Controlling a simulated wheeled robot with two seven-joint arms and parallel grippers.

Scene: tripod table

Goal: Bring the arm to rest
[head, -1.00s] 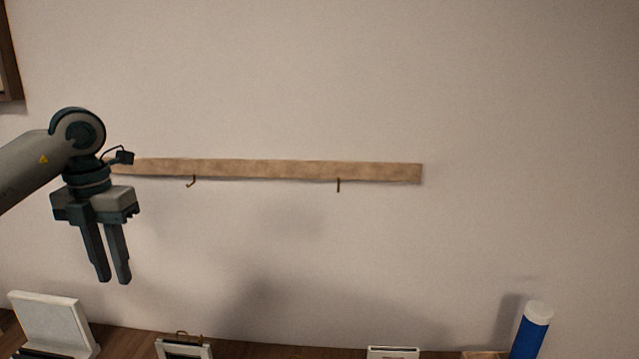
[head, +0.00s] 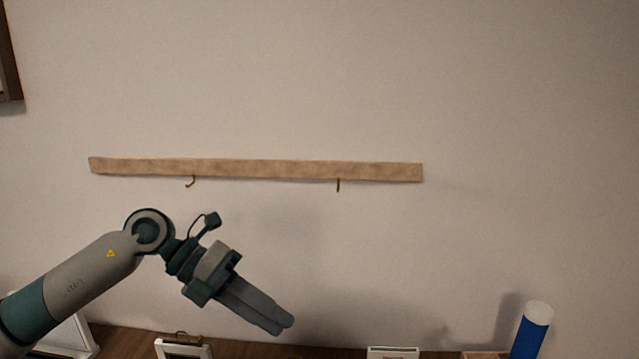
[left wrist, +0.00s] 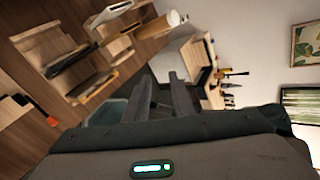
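My left gripper (head: 281,323) is in the lower middle-left of the head view, tilted down to the right, in front of the wall. Its two fingers overlap in that view. In the left wrist view the gripper (left wrist: 161,78) shows a gap between its fingers with nothing held, so it is open and empty. My right gripper is in neither view.
A wooden rail (head: 250,168) with two hooks is on the wall above the gripper. Along the bottom are a wooden surface (head: 120,341), a small frame (head: 184,350), a white-edged item (head: 392,352) and a blue cylinder with a white top (head: 531,333).

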